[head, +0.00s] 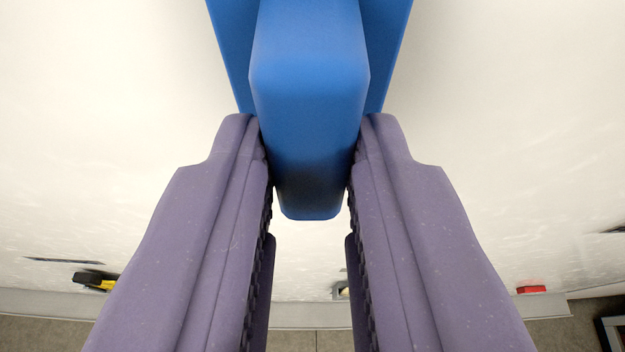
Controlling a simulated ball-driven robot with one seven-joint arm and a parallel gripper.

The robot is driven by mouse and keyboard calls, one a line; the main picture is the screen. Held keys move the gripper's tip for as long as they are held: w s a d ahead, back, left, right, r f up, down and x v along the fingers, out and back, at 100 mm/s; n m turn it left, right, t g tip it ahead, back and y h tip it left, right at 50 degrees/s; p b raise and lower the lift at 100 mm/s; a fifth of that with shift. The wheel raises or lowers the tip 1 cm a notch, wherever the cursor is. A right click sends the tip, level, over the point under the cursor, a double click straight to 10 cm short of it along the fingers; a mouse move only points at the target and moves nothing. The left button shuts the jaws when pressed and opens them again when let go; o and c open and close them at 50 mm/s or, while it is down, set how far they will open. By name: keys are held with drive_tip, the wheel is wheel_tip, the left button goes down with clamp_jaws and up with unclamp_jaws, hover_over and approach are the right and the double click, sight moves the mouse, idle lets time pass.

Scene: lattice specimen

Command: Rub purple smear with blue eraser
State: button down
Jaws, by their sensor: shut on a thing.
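The blue eraser (310,90) is at the top middle of the head view, with a narrower handle part in front of a wider blue body. My gripper (312,165) has two purple fingers, one on each side of the handle, and is shut on it. The eraser is in front of a large white surface (120,120). I cannot tell whether the eraser touches that surface. No purple smear shows; the part of the surface behind the eraser and fingers is hidden.
Low in the view, a yellow and black object (97,281) is at the left and a red block (531,289) at the right, near a pale edge (50,303). A grey-framed object (612,330) is at the lower right corner.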

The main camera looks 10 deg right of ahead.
drive_tip(key=a, duration=1.8)
drive_tip(key=shift+p, duration=0.35)
idle(1.3)
drive_tip(key=shift+s, duration=0.15)
drive_tip(key=shift+s+b, duration=1.7)
drive_tip(key=shift+s, duration=1.2)
